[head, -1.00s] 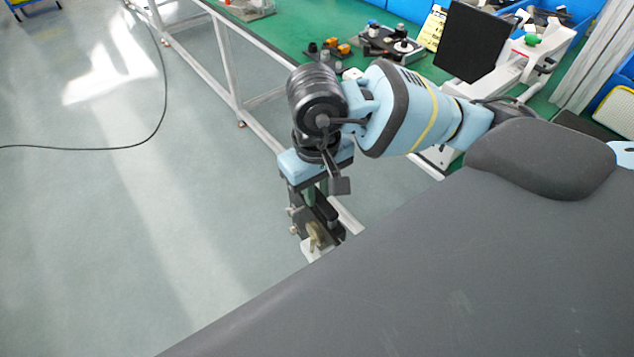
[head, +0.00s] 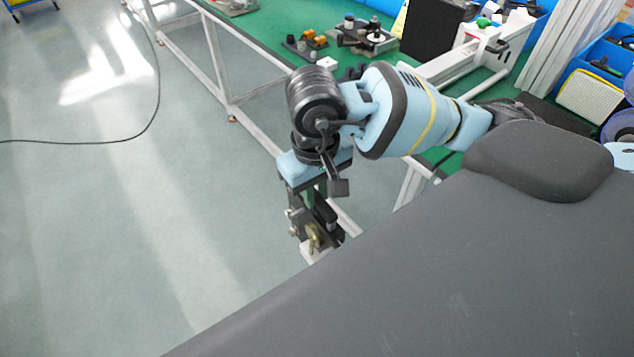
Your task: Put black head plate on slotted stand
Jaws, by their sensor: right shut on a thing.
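My right gripper (head: 319,205) hangs down at the end of my light blue arm, over the floor in front of the green table. It is shut on the black head plate (head: 324,232), a small dark part with a brass-coloured round piece and a pale lower end. The gripper partly hides the plate. I cannot pick out the slotted stand for certain. A grey fixture with black parts (head: 368,38) stands on the table at the back. My left gripper is not in view.
The green table (head: 272,30) on a pale metal frame runs behind my right arm. Blue bins are at the right. A black cable (head: 100,140) lies on the open floor at left.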

